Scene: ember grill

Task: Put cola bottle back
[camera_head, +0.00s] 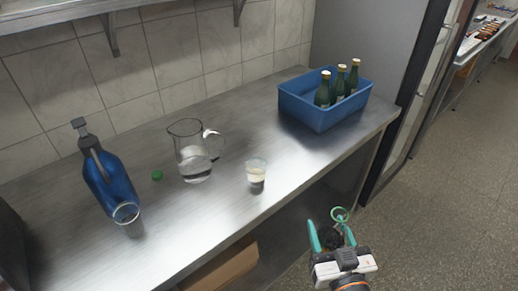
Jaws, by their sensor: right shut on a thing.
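My right gripper (331,234) is at the lower right, in front of the counter's front edge, with its teal fingers shut on a dark thing. This looks like the cola bottle (329,240), seen from above and mostly hidden by the gripper; a green ring shows by the fingertips. A blue crate (310,112) stands at the counter's right end with several places, holding three green bottles (341,82) with gold tops. My left gripper is out of view.
The counter between cup and crate is clear. A tall cabinet stands right of the crate.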

